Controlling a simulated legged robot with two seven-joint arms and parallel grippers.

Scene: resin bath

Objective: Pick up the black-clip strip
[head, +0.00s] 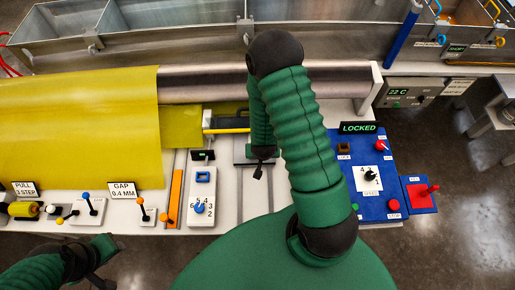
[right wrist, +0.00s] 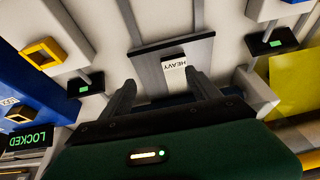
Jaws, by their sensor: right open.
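My right gripper (head: 261,168) hangs over the bench in the head view, partly hidden behind my own green arm.
A large yellow sheet (head: 80,125) covers the bench's left, beside a metal roller (head: 205,88). A blue panel (head: 370,208) with knobs and a LOCKED display (head: 358,127) stands at right. Grey tanks (head: 150,45) line the back; several coloured hooks show at the top right.

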